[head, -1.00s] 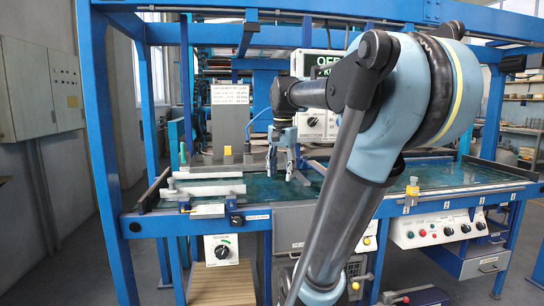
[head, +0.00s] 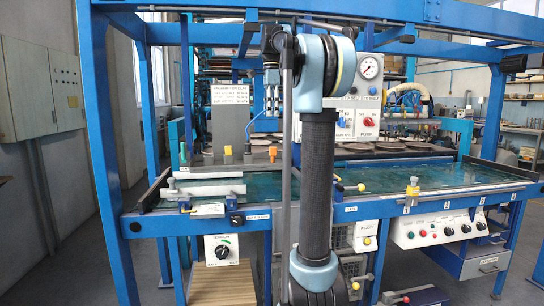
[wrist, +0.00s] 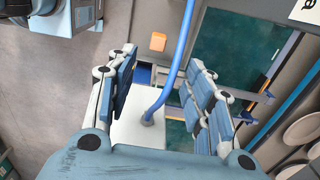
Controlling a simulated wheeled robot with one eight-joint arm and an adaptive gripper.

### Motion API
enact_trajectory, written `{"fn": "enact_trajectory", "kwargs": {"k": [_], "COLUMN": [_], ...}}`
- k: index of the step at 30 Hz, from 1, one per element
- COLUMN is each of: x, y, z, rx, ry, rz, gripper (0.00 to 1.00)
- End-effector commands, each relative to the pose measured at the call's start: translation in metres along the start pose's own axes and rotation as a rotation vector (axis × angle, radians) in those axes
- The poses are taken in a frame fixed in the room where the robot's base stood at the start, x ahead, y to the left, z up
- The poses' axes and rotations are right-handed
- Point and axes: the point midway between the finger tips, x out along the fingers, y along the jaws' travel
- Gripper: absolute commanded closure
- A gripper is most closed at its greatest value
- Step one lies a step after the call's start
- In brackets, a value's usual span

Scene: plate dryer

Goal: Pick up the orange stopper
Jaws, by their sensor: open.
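The orange stopper (head: 272,154) is a small upright orange piece at the back edge of the green table, below my gripper in the head view. In the wrist view an orange block (wrist: 157,41), apparently the same stopper, shows beyond and between the fingertips. My gripper (head: 272,112) points down above it, clear of it. In the wrist view my gripper (wrist: 162,60) has its fingers wide apart, with nothing held between them.
A blue curved tube (wrist: 182,50) crosses between the fingers in the wrist view, rising from a pale box (wrist: 138,128). A yellow piece (head: 228,150) stands left of the stopper. White bars (head: 205,190) lie at the table's left. The green table (head: 440,175) is mostly clear at right.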

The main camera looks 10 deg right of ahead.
Motion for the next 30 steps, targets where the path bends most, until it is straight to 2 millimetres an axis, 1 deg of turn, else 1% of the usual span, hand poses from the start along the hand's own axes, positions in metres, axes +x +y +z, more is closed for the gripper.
{"fn": "enact_trajectory", "kwargs": {"k": [12,18,21,26,30], "x": [0.071,0.101,0.11,0.117,0.133], "y": [0.001,0.001,0.001,0.001,0.001], "z": [-0.001,-0.001,-0.001,-0.002,-0.005], "rx": [-0.001,-0.002,-0.002,-0.001,-0.001], "ry": [0.0,0.0,0.0,0.0,0.0], "rz": [0.0,0.0,0.0,0.0,0.0], "gripper": [0.53,0.53,0.53,0.53,0.53]}}
